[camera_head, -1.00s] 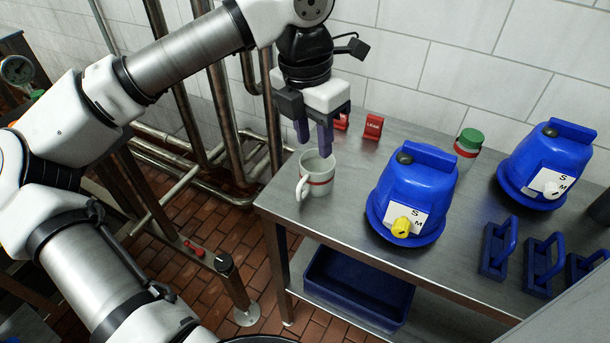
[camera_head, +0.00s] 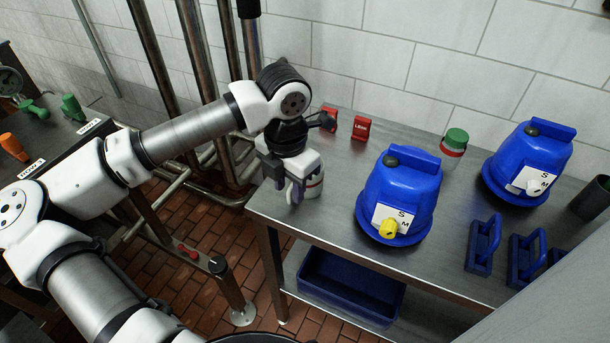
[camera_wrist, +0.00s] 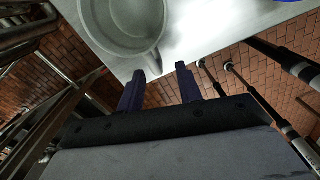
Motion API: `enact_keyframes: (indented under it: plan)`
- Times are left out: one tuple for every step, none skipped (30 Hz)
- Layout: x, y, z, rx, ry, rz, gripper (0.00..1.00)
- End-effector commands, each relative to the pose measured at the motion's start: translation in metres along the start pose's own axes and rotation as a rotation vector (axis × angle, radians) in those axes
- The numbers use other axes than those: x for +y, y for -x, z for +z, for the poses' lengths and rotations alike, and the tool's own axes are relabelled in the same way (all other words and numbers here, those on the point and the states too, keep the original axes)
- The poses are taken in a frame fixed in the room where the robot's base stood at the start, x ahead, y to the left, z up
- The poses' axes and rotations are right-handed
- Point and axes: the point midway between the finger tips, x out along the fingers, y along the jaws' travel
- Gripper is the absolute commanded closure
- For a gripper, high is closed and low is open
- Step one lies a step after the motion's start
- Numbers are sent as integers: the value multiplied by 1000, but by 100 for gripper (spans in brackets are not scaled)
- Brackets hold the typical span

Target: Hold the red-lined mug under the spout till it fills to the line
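The white mug with a red band (camera_head: 315,187) stands upright on the near left corner of the steel table (camera_head: 330,222), partly hidden behind my gripper (camera_head: 290,192). In the wrist view the mug (camera_wrist: 115,28) is seen from above and looks empty, its handle (camera_wrist: 152,60) pointing toward my gripper (camera_wrist: 160,68). My fingers are apart, with the handle's end near the left finger; I cannot tell if they touch. A blue urn (camera_head: 402,185) with a yellow tap (camera_head: 388,229) stands right of the mug. A second blue urn (camera_head: 528,160) has a white tap (camera_head: 535,187).
Two red labelled blocks (camera_head: 361,127) and a green-lidded jar (camera_head: 454,145) are at the back. Several blue handled blocks (camera_head: 484,246) lie at right, near a dark cup (camera_head: 590,198). A blue bin (camera_head: 350,285) sits on the lower shelf. Pipes (camera_head: 190,75) rise at left.

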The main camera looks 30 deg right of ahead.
Motion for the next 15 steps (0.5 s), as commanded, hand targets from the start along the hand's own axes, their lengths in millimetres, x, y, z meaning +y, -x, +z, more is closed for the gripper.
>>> enact_keyframes:
  plan:
    - [0,-4,-1,1,0,-5,65]
    - [1,-8,-1,1,0,-4,65]
    - [1,-15,-1,2,0,-3,65]
    - [1,-18,-1,1,0,-3,65]
    - [1,-21,-1,0,0,-2,65]
    - [1,-25,-1,0,0,-2,65]
    - [1,-26,-1,0,0,-1,65]
    - [1,-28,-1,0,0,0,65]
    - [1,-29,-1,-1,0,0,65]
    - [1,-29,0,-1,0,1,65]
    - [1,-29,0,-1,0,1,65]
    - [1,-29,0,-1,0,1,65]
    - [1,-29,0,-1,0,1,65]
    - [1,-29,0,-1,0,1,65]
    - [1,-29,0,0,0,1,69]
